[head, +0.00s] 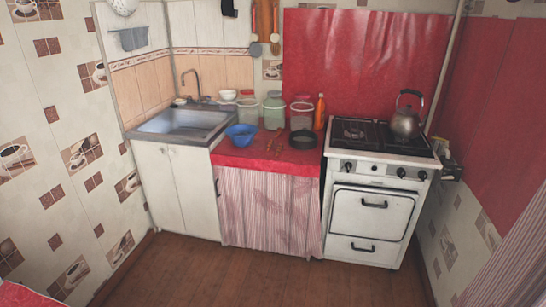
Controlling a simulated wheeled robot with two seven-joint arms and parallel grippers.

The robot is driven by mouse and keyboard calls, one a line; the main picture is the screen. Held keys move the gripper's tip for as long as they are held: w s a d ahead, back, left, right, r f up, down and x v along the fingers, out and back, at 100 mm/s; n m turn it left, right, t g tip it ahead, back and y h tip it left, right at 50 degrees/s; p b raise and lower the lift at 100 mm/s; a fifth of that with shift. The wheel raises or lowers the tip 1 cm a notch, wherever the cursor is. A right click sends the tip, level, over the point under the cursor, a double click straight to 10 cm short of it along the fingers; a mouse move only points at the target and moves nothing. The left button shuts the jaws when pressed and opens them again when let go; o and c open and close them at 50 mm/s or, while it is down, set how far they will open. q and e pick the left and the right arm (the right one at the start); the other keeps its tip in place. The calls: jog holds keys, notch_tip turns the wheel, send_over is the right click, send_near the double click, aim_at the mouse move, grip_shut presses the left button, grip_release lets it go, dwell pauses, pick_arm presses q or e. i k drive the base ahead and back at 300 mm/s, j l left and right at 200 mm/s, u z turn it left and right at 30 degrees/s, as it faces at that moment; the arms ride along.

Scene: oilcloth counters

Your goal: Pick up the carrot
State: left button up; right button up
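No gripper of mine shows in the head view. Small, thin orange-brown items (273,143) lie on the red oilcloth counter (240,158), between a blue bowl (242,135) and a dark round pan (303,140). One of them may be the carrot, but they are too small to tell for sure. The counter stands some distance away, across the floor.
A sink (180,122) is left of the counter, and a white stove (372,205) with a kettle (405,122) is right of it. Jars (274,112) and an orange bottle (319,112) stand behind. The brown floor (250,275) in front is clear.

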aim_at(271, 144)
jog(key=i+l, duration=0.15)
jog(key=i, duration=0.35)
jog(key=i+j, duration=0.25)
jog(key=i, duration=0.25)
jog(key=i+j, duration=0.25)
jog(key=i, duration=0.25)
jog(key=i+j, duration=0.25)
jog(key=i, duration=0.25)
jog(key=i+j, duration=0.25)
jog(key=i, duration=0.25)
jog(key=i+j, duration=0.25)
jog(key=i, duration=0.25)
jog(key=i+j, duration=0.25)
jog(key=i, duration=0.25)
